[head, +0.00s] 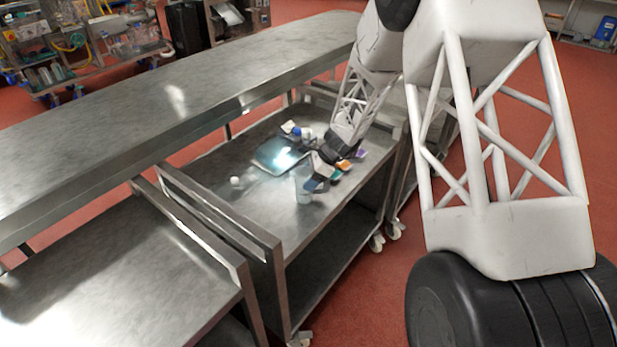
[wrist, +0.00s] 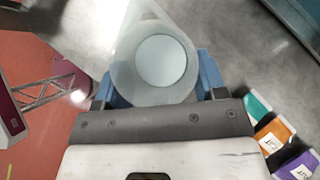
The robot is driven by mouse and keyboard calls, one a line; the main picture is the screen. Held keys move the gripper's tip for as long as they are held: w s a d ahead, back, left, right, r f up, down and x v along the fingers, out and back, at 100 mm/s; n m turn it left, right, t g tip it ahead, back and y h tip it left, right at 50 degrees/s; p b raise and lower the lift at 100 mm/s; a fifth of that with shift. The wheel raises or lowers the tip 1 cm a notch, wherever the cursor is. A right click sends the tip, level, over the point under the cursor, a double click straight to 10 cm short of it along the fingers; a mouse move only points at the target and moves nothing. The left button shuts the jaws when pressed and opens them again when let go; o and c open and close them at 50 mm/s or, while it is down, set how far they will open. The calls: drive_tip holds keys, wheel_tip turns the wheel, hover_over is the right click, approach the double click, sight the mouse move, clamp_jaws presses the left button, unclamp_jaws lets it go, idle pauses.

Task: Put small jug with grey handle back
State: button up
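A small translucent whitish jug (head: 304,187) is at the front edge area of the steel cart, beside my gripper (head: 318,183). In the wrist view I look down into the open jug (wrist: 162,62), which appears empty. A pale tapered part of it points to the top of the picture. The blue fingers of my gripper (wrist: 157,85) lie against it on both sides, with no clear gap. I cannot make out a grey handle. I cannot tell whether the jug's base touches the cart top.
The steel cart (head: 250,213) also bears a shiny tray-like item (head: 279,155), a small white object (head: 235,181) and small bottles (head: 297,131). Coloured boxes (wrist: 273,135) lie close to my gripper on the right. A long steel table (head: 170,95) stands behind.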

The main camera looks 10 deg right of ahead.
drive_tip(key=o, duration=0.3)
drive_tip(key=shift+o, duration=0.2)
drive_tip(key=shift+r, duration=0.15)
drive_tip(key=v, duration=1.2)
idle(0.4)
